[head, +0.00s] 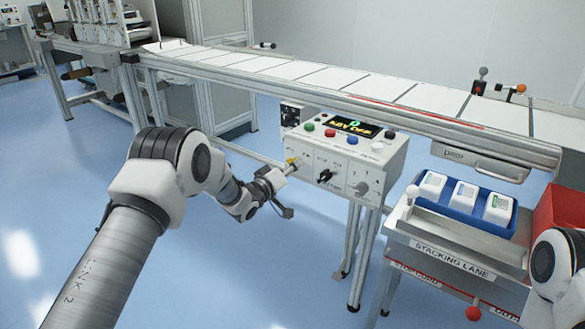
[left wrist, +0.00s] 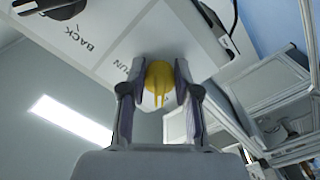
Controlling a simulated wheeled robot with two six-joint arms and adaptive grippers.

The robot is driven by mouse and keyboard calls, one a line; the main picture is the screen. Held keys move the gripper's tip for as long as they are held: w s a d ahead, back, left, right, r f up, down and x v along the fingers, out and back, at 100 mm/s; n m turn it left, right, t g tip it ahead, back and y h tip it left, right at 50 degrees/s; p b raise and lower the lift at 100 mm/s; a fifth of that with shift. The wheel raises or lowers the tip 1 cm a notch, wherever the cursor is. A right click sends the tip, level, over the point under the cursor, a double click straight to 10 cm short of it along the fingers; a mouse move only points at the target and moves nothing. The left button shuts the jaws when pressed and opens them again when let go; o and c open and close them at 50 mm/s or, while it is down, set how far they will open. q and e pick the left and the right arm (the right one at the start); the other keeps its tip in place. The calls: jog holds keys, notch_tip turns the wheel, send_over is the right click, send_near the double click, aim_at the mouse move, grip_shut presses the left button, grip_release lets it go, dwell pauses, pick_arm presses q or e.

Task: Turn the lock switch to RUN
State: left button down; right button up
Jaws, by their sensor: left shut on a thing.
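The lock switch is a yellow knob (left wrist: 158,82) on the front of a white control box (head: 335,150). Printed letters ending in "UN" show beside the knob in the left wrist view. My left gripper (left wrist: 155,95) is shut on the yellow knob, with one finger on each side of it. In the head view the left gripper (head: 280,176) reaches the left end of the box's front, at the yellow knob (head: 292,162). The box's screen (head: 358,127) shows text that seems to read "KEY OFF". Part of my right arm shows at the right edge, but its gripper does not.
A black knob (head: 325,175) and a grey knob (head: 361,188) sit to the right on the same panel. Coloured buttons line the box's top. A conveyor (head: 330,78) runs behind.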

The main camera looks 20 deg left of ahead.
pick_arm(q)
jog(key=m, duration=0.4)
jog(key=shift+a+f, duration=0.1)
jog(key=m, duration=0.4)
jog(key=shift+a+m, duration=0.1)
jog(key=shift+m, duration=0.2)
jog(key=m+b, duration=0.1)
jog(key=m, duration=0.3)
jog(key=shift+w+a, duration=0.1)
jog(key=m, duration=0.5)
jog(key=shift+a+b, duration=0.1)
jog(key=shift+b, duration=0.3)
jog(key=c, duration=0.9)
grip_release()
